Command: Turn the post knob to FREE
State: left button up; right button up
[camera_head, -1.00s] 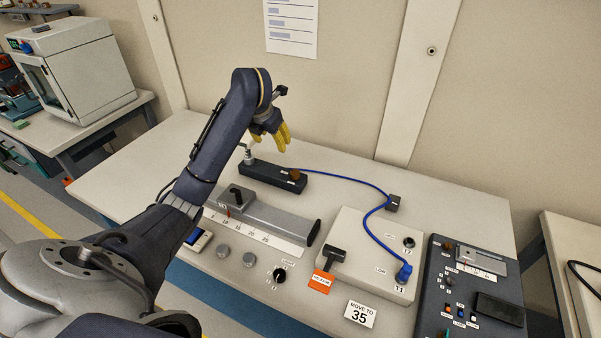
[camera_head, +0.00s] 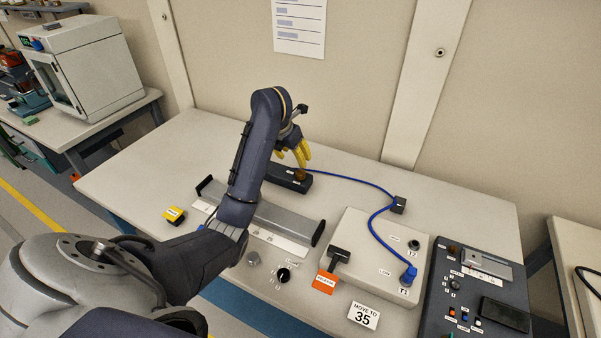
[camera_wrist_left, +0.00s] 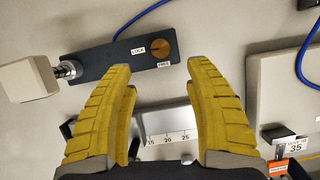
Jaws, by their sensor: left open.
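The post knob is a round brown knob (camera_wrist_left: 161,48) on a dark block (camera_wrist_left: 100,62). The block carries a LOCK label (camera_wrist_left: 138,50) left of the knob and a FREE label (camera_wrist_left: 164,64) just below it. I cannot tell which label the knob points to. In the head view the knob (camera_head: 299,175) shows near the block's right end, just below my yellow fingers. My left gripper (camera_head: 301,157) is open and empty above the block. In the left wrist view its fingers (camera_wrist_left: 160,75) spread to both sides of the knob, apart from it. My right gripper is out of view.
A blue cable (camera_head: 350,182) runs right from the block to a pale box (camera_head: 365,255). A rail with a scale (camera_head: 285,225) lies in front of the block. A control panel (camera_head: 470,300) is at the right, and a yellow button box (camera_head: 174,214) at the left.

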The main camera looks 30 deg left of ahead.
aim_at(300, 172)
pick_arm(q)
jog(key=shift+x, duration=5.45)
jog(key=shift+s+f, duration=0.1)
jog(key=shift+s, duration=0.05)
jog(key=shift+c, duration=0.2)
grip_shut()
